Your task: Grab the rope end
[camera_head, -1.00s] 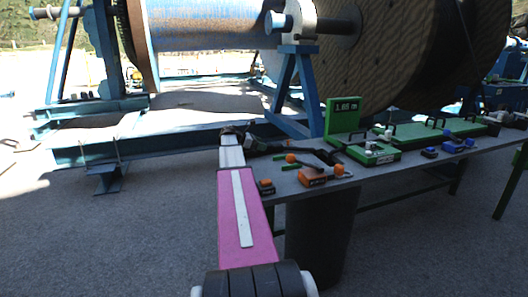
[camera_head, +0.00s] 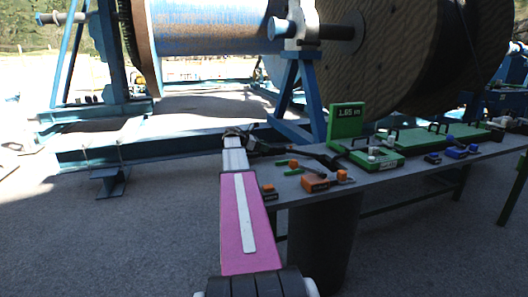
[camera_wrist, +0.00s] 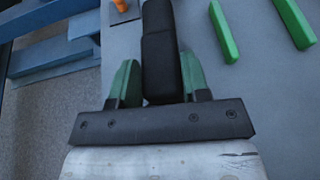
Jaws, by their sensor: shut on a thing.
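The rope end (camera_wrist: 159,28) is a thick black piece in the wrist view. It runs from the top edge down between the two green fingers of my gripper (camera_wrist: 158,78), which are shut on it. Its tip lies close to the dark palm bar. In the head view my gripper (camera_head: 240,136) is at the left corner of the grey table. The black rope (camera_head: 305,149) stretches from it to the right over the table top. The fingers are small and partly hidden by my arm there.
The grey table (camera_head: 400,168) carries a green display block (camera_head: 346,121), an orange block (camera_head: 315,184), green bars (camera_head: 293,172) and blue pieces (camera_head: 456,151). A large cable reel (camera_head: 395,60) on a blue stand (camera_head: 300,95) rises behind. A dark bin (camera_head: 322,240) stands under the table.

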